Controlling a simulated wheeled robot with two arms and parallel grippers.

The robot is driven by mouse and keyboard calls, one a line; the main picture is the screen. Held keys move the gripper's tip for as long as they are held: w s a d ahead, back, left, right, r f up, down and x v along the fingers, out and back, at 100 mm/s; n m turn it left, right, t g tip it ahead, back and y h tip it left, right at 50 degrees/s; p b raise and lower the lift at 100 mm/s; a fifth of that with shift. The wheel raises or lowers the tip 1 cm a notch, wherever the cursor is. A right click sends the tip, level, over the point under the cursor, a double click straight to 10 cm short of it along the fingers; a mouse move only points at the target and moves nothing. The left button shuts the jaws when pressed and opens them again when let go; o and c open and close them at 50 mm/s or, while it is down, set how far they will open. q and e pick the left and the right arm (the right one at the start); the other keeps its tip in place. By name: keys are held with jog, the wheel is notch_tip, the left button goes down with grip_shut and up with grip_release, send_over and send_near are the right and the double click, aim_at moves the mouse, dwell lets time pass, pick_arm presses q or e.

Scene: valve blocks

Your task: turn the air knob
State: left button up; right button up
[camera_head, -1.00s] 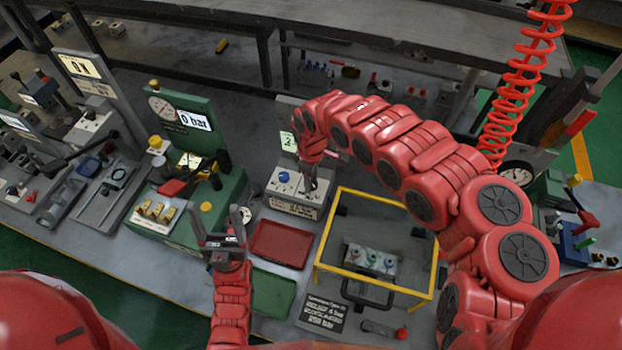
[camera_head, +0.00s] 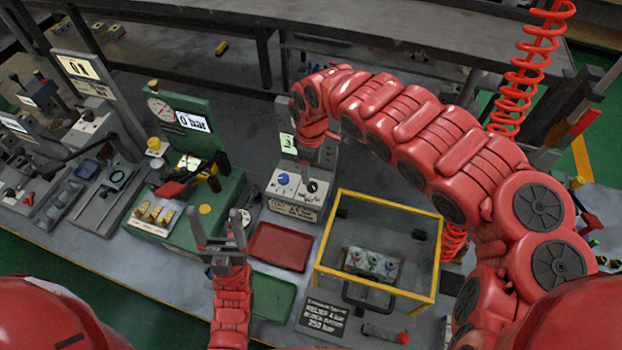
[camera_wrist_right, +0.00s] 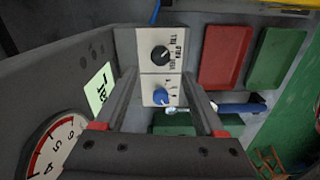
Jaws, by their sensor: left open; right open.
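A pale control box (camera_head: 297,198) on the bench carries a blue knob (camera_head: 283,179) on the left and a black knob (camera_head: 312,186) on the right. Which of them is the air knob I cannot tell. In the right wrist view the black knob (camera_wrist_right: 160,53) has a printed scale, and the blue knob (camera_wrist_right: 161,97) shows between my fingers. My right gripper (camera_wrist_right: 160,85) is open and empty, pointing at the box face; it seems apart from both knobs. In the head view it hangs just above the box. My left gripper (camera_head: 219,225) is open and empty, left of the red tray.
A red tray (camera_head: 281,247) and a green tray (camera_head: 272,297) lie in front of the box. A yellow-edged frame (camera_head: 375,285) stands to the right. The green valve block (camera_head: 218,190) with a gauge stands left. A round gauge (camera_wrist_right: 62,145) shows in the wrist view.

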notch_tip(320, 180, up, 11)
jog(key=p, duration=0.5)
jog(key=shift+f, duration=0.2)
jog(key=shift+f, duration=0.1)
jog(key=shift+s, duration=0.1)
